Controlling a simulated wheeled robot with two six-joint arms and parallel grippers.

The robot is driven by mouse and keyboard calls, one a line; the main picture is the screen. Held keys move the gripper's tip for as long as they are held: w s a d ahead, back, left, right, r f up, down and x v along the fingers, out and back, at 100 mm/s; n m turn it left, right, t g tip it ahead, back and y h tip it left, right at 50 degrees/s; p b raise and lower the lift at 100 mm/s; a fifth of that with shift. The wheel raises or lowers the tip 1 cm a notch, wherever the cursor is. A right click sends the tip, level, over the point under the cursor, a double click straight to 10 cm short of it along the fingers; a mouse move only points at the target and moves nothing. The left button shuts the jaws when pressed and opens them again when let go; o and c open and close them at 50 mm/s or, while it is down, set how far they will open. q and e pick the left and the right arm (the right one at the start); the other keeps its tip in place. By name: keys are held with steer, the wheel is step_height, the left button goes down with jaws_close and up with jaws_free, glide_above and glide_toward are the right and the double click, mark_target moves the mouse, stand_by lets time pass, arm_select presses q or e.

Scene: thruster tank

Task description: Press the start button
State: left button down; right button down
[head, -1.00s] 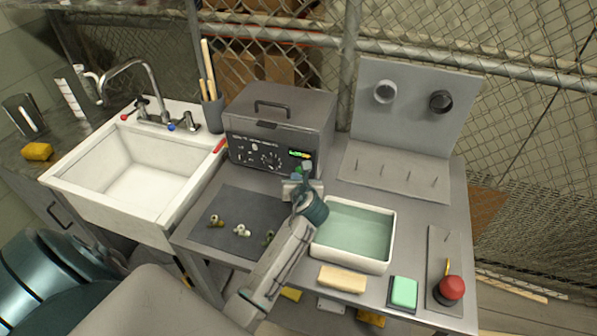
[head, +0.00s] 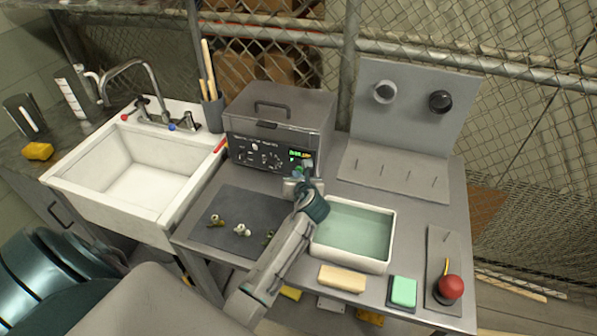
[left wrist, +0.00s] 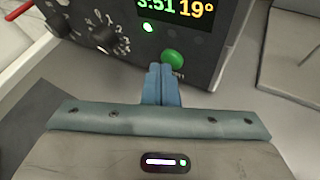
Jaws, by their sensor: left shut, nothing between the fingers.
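The grey control box (head: 278,118) stands at the back of the bench, with dials and a lit display on its front. In the left wrist view, the round green start button (left wrist: 173,58) sits below the display (left wrist: 178,10), which reads 3:51 and 19°. In the head view the left gripper (head: 303,174) is against the panel's lower right. The right gripper is not in view.
A tank of greenish water (head: 352,236) stands right of my left arm. A dark mat (head: 235,205) with small fittings lies to the left. A red mushroom button (head: 449,288) is at the front right. A white sink (head: 135,165) stands at far left.

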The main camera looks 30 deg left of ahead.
arm_select(q)
steer(key=shift+s+r, duration=0.1)
steer(key=shift+s+d+p, duration=0.1)
steer(key=shift+s+p, duration=0.25)
steer(key=shift+p, duration=0.25)
steer(key=shift+s+d+p, duration=0.1)
steer(key=shift+s+p, duration=0.2)
steer(key=shift+s, duration=0.1)
